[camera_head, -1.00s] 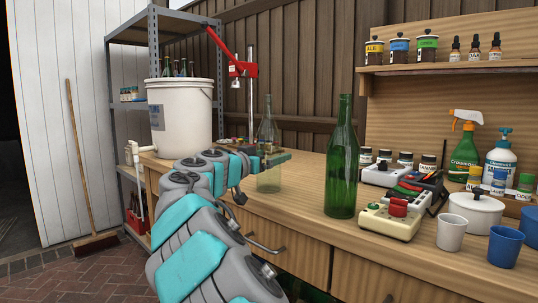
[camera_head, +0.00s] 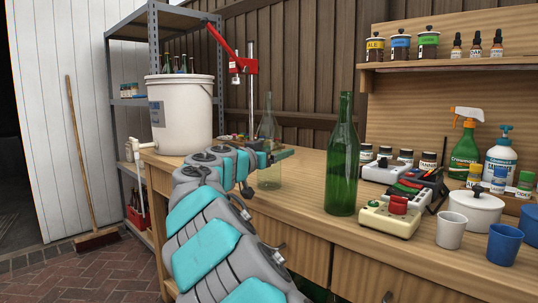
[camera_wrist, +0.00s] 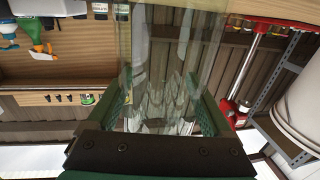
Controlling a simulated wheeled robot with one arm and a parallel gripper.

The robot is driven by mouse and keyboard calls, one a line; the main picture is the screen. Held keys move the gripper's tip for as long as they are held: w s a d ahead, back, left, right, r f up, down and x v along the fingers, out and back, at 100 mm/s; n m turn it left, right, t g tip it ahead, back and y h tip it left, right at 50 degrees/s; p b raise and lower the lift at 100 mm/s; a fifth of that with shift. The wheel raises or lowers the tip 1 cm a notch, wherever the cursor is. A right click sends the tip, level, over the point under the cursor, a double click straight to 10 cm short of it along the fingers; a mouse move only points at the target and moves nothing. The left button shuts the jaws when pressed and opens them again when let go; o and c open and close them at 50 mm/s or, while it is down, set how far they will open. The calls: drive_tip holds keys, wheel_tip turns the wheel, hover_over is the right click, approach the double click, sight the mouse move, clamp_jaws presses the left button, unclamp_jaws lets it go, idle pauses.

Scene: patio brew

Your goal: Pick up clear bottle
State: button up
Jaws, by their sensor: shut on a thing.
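The clear bottle (camera_head: 268,171) stands upright on the wooden workbench, left of the green bottle (camera_head: 343,160). My gripper (camera_head: 277,155) reaches it from the left at about the middle of its body. In the wrist view the clear bottle (camera_wrist: 170,50) fills the space between the two green fingers of my gripper (camera_wrist: 165,112), which are shut on it. In the head view the far finger is partly hidden behind or beside the glass. Whether the bottle's base touches the bench is hard to tell.
A white bucket (camera_head: 181,115) with a tap stands at the left end of the bench, with a red capping press (camera_head: 236,66) behind.

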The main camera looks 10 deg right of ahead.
clamp_jaws()
drive_tip(key=shift+r, duration=0.1)
wheel_tip(320, 180, up, 14)
drive_tip(key=shift+w+p, duration=0.1)
drive_tip(key=shift+p, duration=0.85)
drive_tip(key=shift+r+p, duration=1.05)
drive_tip(key=shift+r, duration=0.9)
